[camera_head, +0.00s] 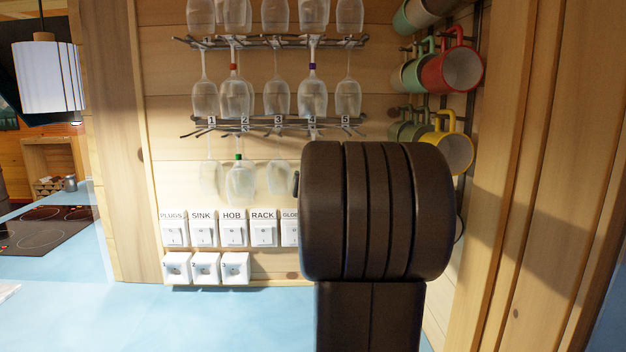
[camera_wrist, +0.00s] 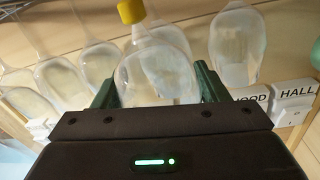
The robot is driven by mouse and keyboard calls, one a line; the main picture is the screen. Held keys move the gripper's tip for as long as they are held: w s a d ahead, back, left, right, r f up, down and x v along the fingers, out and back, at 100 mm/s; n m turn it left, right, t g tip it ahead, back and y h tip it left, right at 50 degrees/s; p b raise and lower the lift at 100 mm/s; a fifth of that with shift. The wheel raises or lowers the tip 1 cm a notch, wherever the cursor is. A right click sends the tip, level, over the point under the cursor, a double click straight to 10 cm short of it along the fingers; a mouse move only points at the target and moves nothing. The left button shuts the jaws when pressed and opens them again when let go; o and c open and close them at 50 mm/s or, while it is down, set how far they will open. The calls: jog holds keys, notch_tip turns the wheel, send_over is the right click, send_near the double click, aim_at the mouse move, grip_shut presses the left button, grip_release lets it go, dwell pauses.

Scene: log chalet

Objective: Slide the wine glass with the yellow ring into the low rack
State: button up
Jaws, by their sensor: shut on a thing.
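The wine glass with the yellow ring (camera_wrist: 131,12) hangs stem up in the wrist view. My gripper (camera_wrist: 157,82) is shut on its bowl, one green finger on each side. In the head view my dark arm hides this glass and my gripper. The low rack (camera_head: 262,122) is a wire rack on the wood wall, with number tags 1 to 5. Glasses hang under its left part, one with a green ring (camera_head: 239,157) near tag 2. My arm hides the space below tags 4 and 5. Whether the held glass's stem is within a slot cannot be told.
An upper rack (camera_head: 265,42) holds several hanging glasses, with red and purple rings. Labelled switches (camera_head: 233,230) and sockets sit below. Mugs, including a red one (camera_head: 455,70) and a yellow one (camera_head: 450,150), hang at right.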

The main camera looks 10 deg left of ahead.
dwell(0.3)
jog(key=o, duration=0.9)
jog(key=shift+v, duration=3.65)
dwell(1.1)
jog(key=p+v, duration=0.1)
jog(key=v, duration=1.2)
jog(key=shift+s+r, duration=0.2)
jog(key=shift+s, duration=0.15)
jog(key=shift+w, duration=0.1)
jog(key=b+x, duration=0.1)
jog(key=x, duration=1.3)
jog(key=shift+d+f, duration=0.1)
jog(key=shift+f, duration=0.05)
